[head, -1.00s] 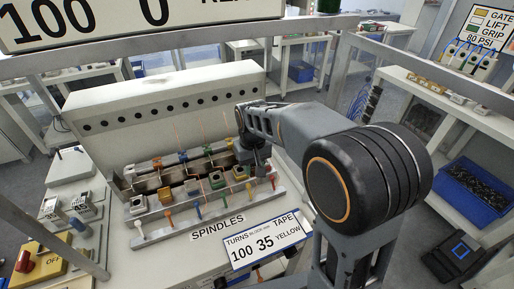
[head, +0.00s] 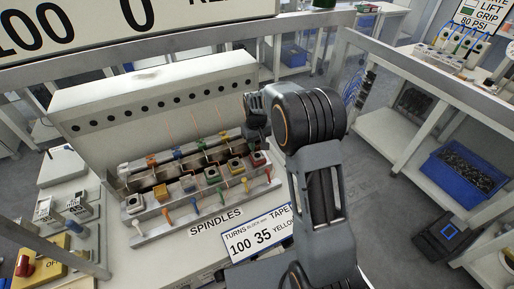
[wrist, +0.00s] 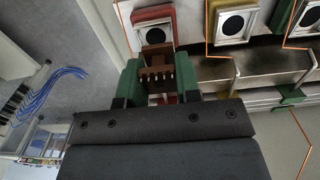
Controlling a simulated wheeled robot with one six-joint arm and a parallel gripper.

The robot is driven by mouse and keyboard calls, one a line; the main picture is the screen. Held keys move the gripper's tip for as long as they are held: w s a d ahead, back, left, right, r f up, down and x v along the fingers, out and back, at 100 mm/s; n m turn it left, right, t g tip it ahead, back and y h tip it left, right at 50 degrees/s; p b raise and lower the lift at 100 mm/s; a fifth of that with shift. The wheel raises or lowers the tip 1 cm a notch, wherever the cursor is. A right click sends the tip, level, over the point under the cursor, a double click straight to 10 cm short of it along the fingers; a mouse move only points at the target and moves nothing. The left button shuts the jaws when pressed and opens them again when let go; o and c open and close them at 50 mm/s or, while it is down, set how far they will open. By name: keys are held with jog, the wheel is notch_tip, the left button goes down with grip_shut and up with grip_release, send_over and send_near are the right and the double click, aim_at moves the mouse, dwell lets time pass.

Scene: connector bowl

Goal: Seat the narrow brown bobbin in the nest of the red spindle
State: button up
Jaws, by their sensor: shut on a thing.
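My gripper (wrist: 158,73) is shut on the narrow brown bobbin (wrist: 156,62), whose small pale pins show between the two green fingers in the wrist view. The red spindle's nest (wrist: 154,31) is a pale square block with a dark round hole and red edges, just beyond the bobbin. The bobbin overlaps the near edge of the nest in that view; I cannot tell whether they touch. In the head view the red nest (head: 258,159) is at the right end of the row, with my wrist above it. The bobbin is not clear there.
A yellow nest (wrist: 235,23) is beside the red one. Coloured levers line the front rail (head: 180,222). A sloped panel (head: 150,100) stands behind.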

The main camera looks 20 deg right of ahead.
aim_at(257, 155)
jog(key=shift+w+d+f, duration=0.25)
jog(key=shift+w+f, duration=0.05)
jog(key=shift+f, duration=1.7)
jog(key=shift+f, duration=0.1)
jog(key=shift+f, duration=0.15)
jog(key=o, duration=0.9)
